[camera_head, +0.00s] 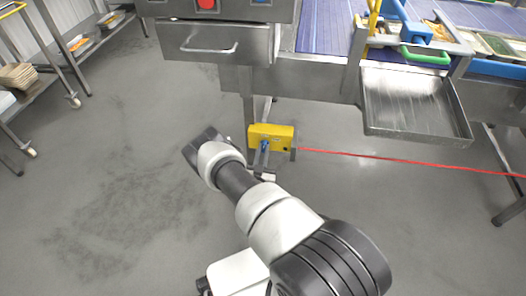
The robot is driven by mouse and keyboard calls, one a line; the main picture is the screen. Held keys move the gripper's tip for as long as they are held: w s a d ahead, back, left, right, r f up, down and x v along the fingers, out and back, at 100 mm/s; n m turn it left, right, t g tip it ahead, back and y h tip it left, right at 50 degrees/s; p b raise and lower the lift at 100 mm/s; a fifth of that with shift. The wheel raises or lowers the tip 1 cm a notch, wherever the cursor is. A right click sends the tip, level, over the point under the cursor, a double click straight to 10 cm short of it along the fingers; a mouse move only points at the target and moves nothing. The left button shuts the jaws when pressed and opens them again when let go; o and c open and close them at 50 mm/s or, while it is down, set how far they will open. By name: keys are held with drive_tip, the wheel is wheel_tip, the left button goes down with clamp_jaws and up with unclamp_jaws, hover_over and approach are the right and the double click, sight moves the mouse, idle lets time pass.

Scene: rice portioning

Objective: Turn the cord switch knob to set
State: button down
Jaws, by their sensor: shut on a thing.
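The cord switch is a yellow box (271,131) mounted low by the metal stand's leg, with a red cord (400,158) running from its right side. A small blue knob (264,145) shows on the front of the box. My gripper (265,157) is at the front of the box, its fingers reaching up to the blue knob and shut on it. My arm comes in from the lower right, and its wrist hides part of the gripper. The knob's exact setting is too small to read.
Above the switch are a steel drawer (222,42) and a control panel with a red button (206,4). A steel tray (410,100) juts out at the right. Shelving (75,45) stands at the far left. The grey floor (120,180) at left is clear.

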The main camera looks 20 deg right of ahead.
drive_tip(key=shift+w+n, duration=0.1)
drive_tip(key=shift+n, duration=0.6)
drive_tip(key=c, duration=1.8)
unclamp_jaws()
drive_tip(key=shift+o, duration=0.2)
